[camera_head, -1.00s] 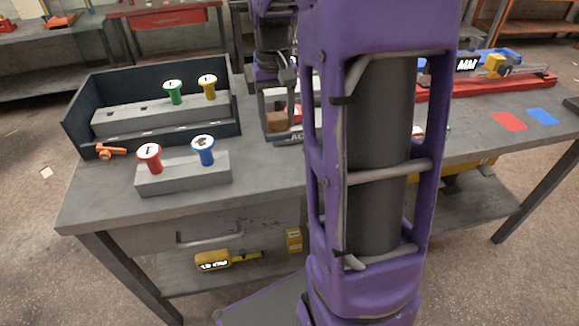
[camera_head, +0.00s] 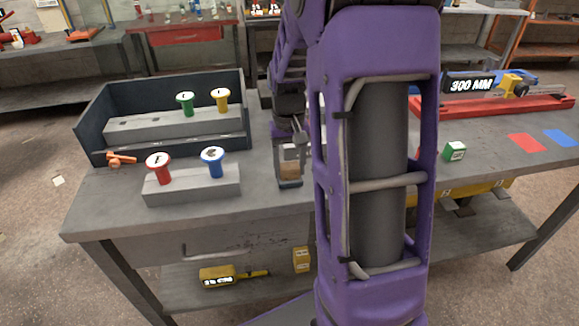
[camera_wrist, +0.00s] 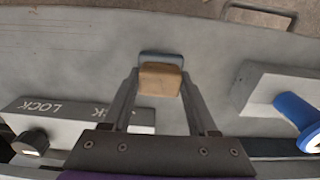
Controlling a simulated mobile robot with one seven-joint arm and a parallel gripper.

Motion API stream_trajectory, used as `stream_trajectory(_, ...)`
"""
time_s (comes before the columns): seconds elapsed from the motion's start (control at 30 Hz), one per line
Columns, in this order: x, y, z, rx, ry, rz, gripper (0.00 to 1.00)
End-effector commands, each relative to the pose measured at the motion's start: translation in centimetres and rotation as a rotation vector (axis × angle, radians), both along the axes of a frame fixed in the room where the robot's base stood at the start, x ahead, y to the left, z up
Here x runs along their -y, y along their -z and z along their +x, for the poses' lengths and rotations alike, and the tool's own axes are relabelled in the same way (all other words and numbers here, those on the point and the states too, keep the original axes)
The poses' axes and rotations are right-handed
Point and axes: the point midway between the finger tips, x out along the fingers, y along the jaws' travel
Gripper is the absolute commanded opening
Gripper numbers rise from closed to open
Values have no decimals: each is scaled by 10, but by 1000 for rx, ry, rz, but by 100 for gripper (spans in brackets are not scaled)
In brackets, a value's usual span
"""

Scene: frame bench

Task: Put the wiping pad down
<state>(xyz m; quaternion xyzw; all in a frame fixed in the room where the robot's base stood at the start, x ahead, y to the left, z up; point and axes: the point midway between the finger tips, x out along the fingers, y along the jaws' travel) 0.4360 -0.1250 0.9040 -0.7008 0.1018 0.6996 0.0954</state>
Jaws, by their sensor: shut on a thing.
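The wiping pad has a tan block handle on a blue-grey base. In the head view the pad (camera_head: 289,174) is at the bench's front half, right of the block with the red and blue pegs. My gripper (camera_head: 291,155) points down from above it and is shut on the tan handle. In the wrist view the pad's base (camera_wrist: 162,57) shows past the handle, and my gripper's two fingers (camera_wrist: 160,80) stand on either side of the handle. The pad is at or just above the bench top (camera_head: 110,205); I cannot tell whether it touches.
The grey block with red and blue pegs (camera_head: 192,186) is close on the left. A dark open tray (camera_head: 92,125) holds green and yellow pegs. A block marked LOCK (camera_wrist: 60,108) is near my gripper. My arm hides mid-bench.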

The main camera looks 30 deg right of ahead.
Motion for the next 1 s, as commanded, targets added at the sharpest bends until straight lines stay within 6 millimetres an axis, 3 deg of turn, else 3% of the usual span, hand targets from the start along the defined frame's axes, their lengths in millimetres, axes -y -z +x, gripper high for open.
stream_trajectory(0.2, 0, 3, 0, 0, 0, 0, 7)
stream_trajectory(0.23, 0, 3, 0, 0, 0, 0, 61)
stream_trajectory(0.4, 0, 3, 0, 0, 0, 0, 89)
stream_trajectory(0.77, 0, -4, 0, 2, 0, -1, 89)
stream_trajectory(1.0, 0, -46, 1, 7, 0, -2, 89)
